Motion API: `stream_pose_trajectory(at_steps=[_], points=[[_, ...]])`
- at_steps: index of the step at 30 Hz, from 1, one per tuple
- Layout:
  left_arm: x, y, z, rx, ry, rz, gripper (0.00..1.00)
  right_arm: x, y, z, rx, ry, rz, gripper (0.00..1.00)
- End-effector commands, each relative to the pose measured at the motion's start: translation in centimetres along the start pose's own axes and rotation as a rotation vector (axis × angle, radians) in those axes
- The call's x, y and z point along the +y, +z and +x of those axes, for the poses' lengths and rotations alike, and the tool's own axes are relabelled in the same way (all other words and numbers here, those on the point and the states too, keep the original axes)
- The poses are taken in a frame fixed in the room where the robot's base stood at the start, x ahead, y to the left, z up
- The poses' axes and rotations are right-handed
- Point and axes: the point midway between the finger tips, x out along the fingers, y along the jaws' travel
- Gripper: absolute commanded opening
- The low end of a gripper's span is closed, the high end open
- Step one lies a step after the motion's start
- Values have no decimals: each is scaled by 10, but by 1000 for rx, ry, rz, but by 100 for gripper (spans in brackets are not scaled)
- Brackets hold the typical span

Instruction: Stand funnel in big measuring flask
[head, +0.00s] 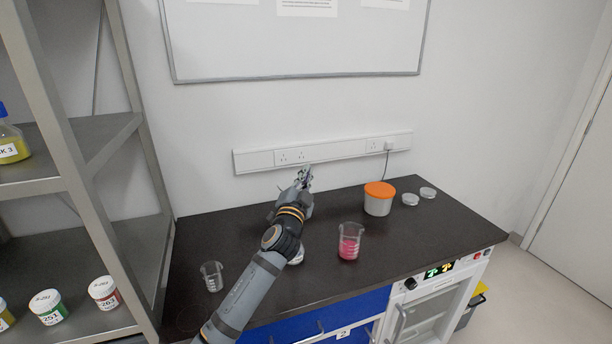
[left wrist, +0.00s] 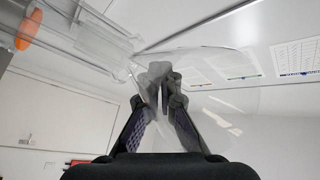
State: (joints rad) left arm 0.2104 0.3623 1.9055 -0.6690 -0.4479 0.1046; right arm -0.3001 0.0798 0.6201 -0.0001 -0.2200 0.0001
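My left gripper (head: 304,178) is over the back of the dark bench, near the wall. In the left wrist view its fingers (left wrist: 160,80) converge on a large, clear, curved piece (left wrist: 215,110), which looks like the funnel. The funnel's outline is faint and I cannot make out its stem. A clear glass vessel (left wrist: 75,30) is at the upper left of that view, apart from the fingertips; I cannot tell whether it is the big measuring flask. In the head view my arm and gripper hide that part of the bench. My right gripper is not in view.
A beaker with pink contents (head: 349,242), an empty beaker (head: 212,276) and a white tub with an orange lid (head: 379,198) stand on the bench (head: 440,228). Two metal lids (head: 411,199) lie at right. A shelf rack (head: 90,150) stands at left.

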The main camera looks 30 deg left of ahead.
Motion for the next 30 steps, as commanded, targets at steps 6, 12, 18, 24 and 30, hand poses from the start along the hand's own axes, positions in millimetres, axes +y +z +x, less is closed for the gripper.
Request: stream_pose_trajectory(at_steps=[6, 12, 18, 24, 30], points=[[0, 0, 0, 0, 0, 0, 0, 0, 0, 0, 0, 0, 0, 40], [0, 0, 0, 0, 0, 0, 20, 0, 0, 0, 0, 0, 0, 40], [0, 0, 0, 0, 0, 0, 32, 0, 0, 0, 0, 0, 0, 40], [1, 1, -2, 0, 0, 0, 32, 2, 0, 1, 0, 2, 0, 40], [2, 2, -33, -1, 3, 4, 32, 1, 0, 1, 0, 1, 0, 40]])
